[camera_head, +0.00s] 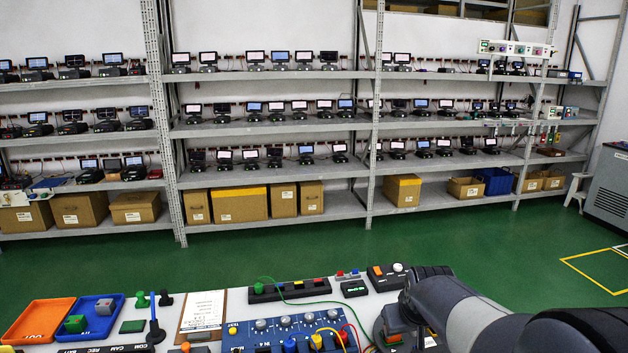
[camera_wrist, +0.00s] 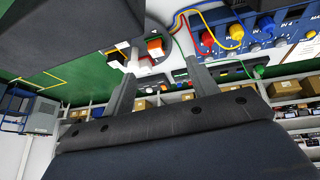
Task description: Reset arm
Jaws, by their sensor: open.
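My arm (camera_head: 455,305) reaches in from the lower right of the head view, low over the right end of the workbench (camera_head: 375,302). My gripper (camera_wrist: 158,42) shows in the wrist view with its two grey fingers spread apart. I see nothing held between them. Beyond the fingers are an orange button (camera_wrist: 155,46) and coloured wires. In the head view I cannot make out the fingertips. A blue panel (camera_head: 285,333) with knobs, sockets and coloured leads sits on the bench left of my arm.
An orange tray (camera_head: 38,318) and a blue tray (camera_head: 88,331) lie at the bench's left. A clipboard (camera_head: 202,312) and a black strip (camera_head: 289,291) lie nearer the middle. Racks (camera_head: 270,127) of small screens stand behind. Green floor (camera_head: 440,240) between is clear.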

